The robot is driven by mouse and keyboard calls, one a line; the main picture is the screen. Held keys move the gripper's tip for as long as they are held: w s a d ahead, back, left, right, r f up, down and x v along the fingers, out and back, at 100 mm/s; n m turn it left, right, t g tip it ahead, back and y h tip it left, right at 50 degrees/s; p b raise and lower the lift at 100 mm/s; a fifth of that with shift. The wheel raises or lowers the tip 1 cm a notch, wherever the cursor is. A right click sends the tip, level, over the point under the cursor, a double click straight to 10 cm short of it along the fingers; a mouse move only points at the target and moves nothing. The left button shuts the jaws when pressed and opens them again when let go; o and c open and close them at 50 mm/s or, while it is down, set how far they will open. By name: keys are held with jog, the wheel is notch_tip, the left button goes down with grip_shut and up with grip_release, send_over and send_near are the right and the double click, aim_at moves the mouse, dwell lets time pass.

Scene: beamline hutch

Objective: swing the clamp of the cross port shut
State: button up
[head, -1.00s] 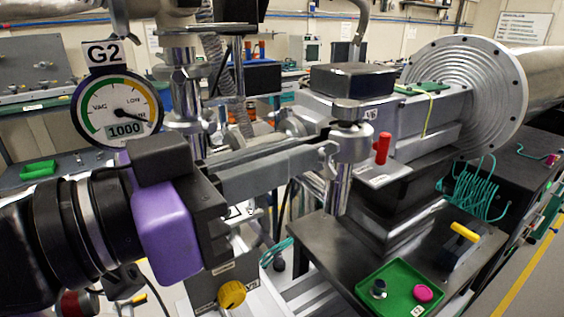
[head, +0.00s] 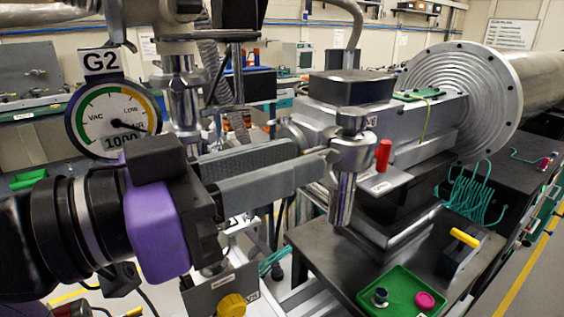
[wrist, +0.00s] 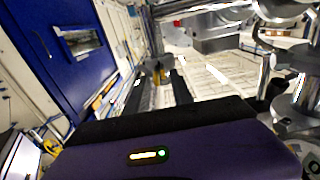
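My gripper (head: 308,160) has a purple body and long grey fingers. In the head view its fingers reach right, their tips close to the chrome vertical fitting (head: 343,195) beside the V6 block; contact cannot be told. In the wrist view my gripper (wrist: 161,84) shows two dark fingers apart, with nothing held between them. A chrome fitting also stands at the right of the wrist view (wrist: 300,92). I cannot clearly make out the cross port's clamp; the fingers and chrome parts overlap around it.
A red handle (head: 383,155) sticks up just right of the chrome fitting. The G2 gauge (head: 113,118) is behind my gripper at left. A green tray (head: 390,303) with small parts lies on the dark bench. A yellow knob (head: 232,305) is below the gripper.

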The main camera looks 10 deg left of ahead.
jog(key=b+v, duration=0.1)
jog(key=v, duration=0.6)
jog(key=shift+s+a, duration=0.2)
jog(key=shift+a, duration=0.1)
